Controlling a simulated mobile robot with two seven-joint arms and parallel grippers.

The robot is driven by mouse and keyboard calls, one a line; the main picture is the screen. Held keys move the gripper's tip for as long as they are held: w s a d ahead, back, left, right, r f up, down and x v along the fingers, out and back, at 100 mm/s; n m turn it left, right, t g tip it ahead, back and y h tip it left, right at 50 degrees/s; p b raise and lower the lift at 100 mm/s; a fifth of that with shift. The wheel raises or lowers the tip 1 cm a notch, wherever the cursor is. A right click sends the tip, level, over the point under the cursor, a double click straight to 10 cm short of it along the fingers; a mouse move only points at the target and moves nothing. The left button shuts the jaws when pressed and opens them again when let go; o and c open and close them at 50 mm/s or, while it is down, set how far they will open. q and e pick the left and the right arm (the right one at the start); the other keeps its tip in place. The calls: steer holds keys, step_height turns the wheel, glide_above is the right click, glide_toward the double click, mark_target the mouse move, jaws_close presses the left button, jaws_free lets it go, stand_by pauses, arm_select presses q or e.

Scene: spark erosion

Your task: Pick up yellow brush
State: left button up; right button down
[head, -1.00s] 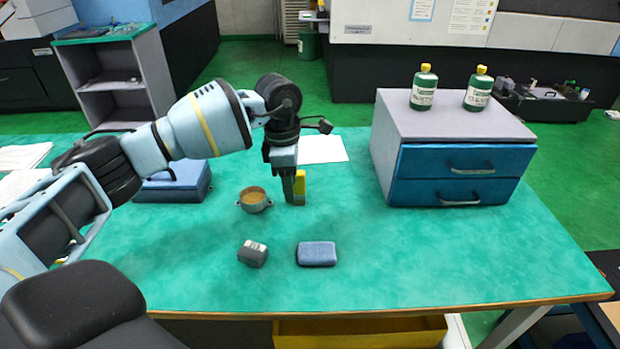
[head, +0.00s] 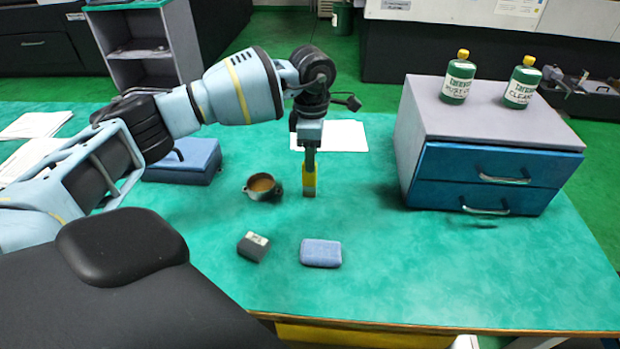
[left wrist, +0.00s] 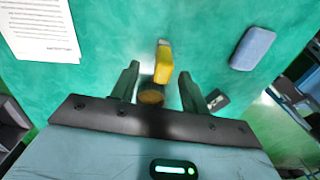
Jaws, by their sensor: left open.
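The yellow brush (head: 309,183) is on the green table, just right of the small metal cup. In the left wrist view the brush (left wrist: 163,66) shows in the gap between the fingers, with a pale end pointing away. My left gripper (head: 310,160) points down at the brush, and its fingers partly cover the brush's top in the head view. The left wrist view shows the gripper (left wrist: 159,72) open, its fingers apart on either side of the brush. I cannot tell whether a finger touches it. My right gripper is in neither view.
The cup (head: 262,187) with brown contents stands close left of the brush. A dark block (head: 253,246) and a blue sponge (head: 321,253) lie nearer the front edge. A drawer unit (head: 420,160) with two green bottles stands right. A blue box (head: 182,165) is left.

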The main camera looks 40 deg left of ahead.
mark_target(310, 179)
arm_select(q)
steer(key=shift+s+f, duration=0.15)
steer(key=shift+f, duration=1.1)
steer(key=shift+s+f, duration=0.15)
steer(key=shift+f, duration=1.1)
steer(key=shift+c, duration=0.2)
jaws_close()
